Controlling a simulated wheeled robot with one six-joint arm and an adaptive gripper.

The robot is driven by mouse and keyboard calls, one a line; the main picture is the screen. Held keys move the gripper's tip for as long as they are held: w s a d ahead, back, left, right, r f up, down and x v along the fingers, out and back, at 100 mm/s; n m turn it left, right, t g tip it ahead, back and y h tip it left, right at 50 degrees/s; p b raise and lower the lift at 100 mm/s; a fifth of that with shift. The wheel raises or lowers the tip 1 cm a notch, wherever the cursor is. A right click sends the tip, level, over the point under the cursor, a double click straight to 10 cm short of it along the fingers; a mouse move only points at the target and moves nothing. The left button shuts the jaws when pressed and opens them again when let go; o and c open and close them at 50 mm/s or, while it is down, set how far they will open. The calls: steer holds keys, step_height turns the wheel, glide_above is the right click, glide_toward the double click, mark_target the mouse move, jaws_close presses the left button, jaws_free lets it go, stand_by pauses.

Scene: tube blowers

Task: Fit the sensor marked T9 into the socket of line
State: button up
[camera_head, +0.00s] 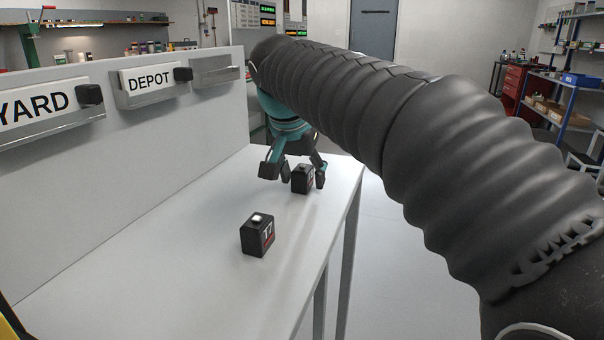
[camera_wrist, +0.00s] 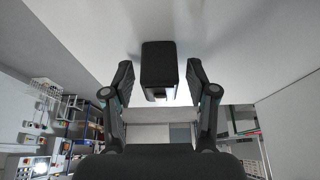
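Two black block-shaped sensors stand on the white table. In the wrist view this sensor (camera_wrist: 158,70) sits between the two open fingers with a gap on each side. The panel carries plates labelled YARD (camera_head: 35,106) and DEPOT (camera_head: 149,80), and a farther plate (camera_head: 217,70) without readable text.
Black blocks sit at the right of the YARD (camera_head: 89,94) and DEPOT (camera_head: 183,74) plates. The upright panel (camera_head: 150,150) runs along the table's left side. The table (camera_head: 190,245) is clear between the nearer sensor and the panel. Its right edge lies close to the sensors.

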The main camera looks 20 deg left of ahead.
steer(key=p+v, duration=0.2)
steer(key=v, duration=1)
steer(key=shift+r, duration=0.1)
steer(key=s+d+f, duration=0.2)
steer(key=d+f, duration=0.2)
steer(key=d, duration=0.6)
steer(key=s+d+f, duration=0.2)
steer(key=d+f, duration=0.3)
steer(key=d, duration=0.5)
steer(key=s+d+f, duration=0.6)
steer(key=f, duration=0.2)
steer(key=s+d+f, duration=0.5)
steer(key=s+f, duration=0.1)
steer(key=f, duration=0.3)
steer(key=shift+s+d+n+t, duration=0.3)
steer(key=shift+d+n+t, duration=0.1)
steer(key=shift+f, duration=0.15)
